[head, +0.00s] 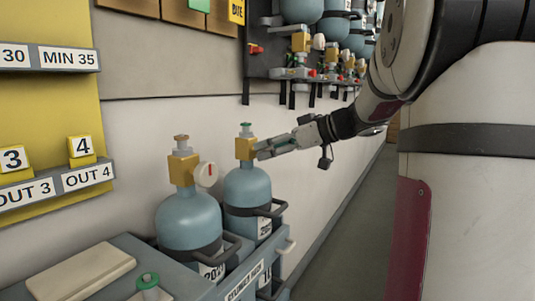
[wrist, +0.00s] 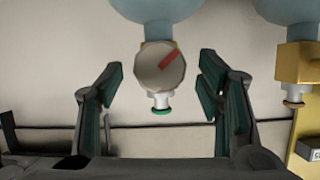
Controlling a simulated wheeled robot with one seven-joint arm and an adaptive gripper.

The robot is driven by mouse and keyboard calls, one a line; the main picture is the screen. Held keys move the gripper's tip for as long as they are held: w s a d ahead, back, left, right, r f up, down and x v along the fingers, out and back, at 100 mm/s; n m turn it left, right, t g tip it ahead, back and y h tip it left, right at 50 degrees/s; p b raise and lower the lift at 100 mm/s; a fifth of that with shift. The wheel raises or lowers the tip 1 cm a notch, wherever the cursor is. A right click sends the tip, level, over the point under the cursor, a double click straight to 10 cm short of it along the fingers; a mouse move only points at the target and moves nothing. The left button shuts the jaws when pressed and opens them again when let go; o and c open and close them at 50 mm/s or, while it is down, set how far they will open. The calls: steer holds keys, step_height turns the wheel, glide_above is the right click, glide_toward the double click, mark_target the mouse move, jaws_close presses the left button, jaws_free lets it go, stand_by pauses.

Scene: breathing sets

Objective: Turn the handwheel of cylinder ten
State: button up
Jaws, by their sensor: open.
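Dark handles surround both cylinders. A wall rack (head: 262,66) with more cylinders hangs behind. Grey floor (head: 340,225) is clear on the right.

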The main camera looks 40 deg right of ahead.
steer(key=shift+x, duration=0.9)
steer(key=c, duration=1.2)
steer(key=shift+o, duration=0.2)
